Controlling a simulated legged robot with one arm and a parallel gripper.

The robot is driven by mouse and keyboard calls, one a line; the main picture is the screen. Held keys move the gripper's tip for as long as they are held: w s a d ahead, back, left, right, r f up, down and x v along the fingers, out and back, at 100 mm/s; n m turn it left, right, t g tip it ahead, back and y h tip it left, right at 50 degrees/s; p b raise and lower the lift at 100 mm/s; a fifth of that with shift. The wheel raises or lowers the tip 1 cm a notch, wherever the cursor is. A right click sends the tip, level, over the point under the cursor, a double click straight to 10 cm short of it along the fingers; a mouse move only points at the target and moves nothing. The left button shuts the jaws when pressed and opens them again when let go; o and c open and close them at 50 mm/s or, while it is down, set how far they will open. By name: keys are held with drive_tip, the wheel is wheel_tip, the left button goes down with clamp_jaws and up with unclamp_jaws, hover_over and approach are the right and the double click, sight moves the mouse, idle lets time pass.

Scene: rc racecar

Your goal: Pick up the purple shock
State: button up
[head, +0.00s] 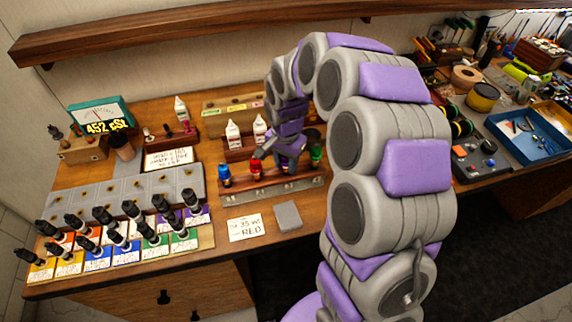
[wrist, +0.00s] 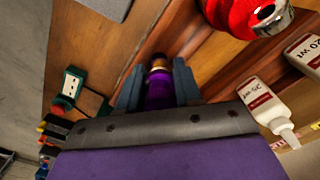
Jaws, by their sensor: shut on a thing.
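The purple shock (wrist: 158,92) shows in the wrist view between the two fingers of my gripper (wrist: 158,84), with a gold and dark end beyond the purple part. My gripper is shut on it. In the head view my gripper (head: 289,150) is over the wooden shock rack (head: 285,189), between the red shock (head: 255,167) and the green shock (head: 316,155). The purple shock cannot be made out clearly there, and I cannot tell whether it is clear of the rack. A blue shock (head: 225,174) stands at the rack's left.
White bottles (head: 233,134) stand in a wooden holder behind the rack. A note card (head: 244,227) and a grey block (head: 288,215) lie in front. Several black-capped bottles on coloured cards (head: 97,255) fill the left. A wooden shelf (head: 190,29) runs along the wall above.

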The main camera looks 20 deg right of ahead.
drive_tip(key=shift+c, duration=1.2)
drive_tip(key=shift+r, duration=0.1)
wheel_tip(320, 180, up, 10)
drive_tip(key=p, duration=0.2)
drive_tip(key=shift+r+p, duration=0.25)
drive_tip(key=shift+p, duration=0.15)
wheel_tip(320, 180, up, 7)
drive_tip(key=p, duration=0.3)
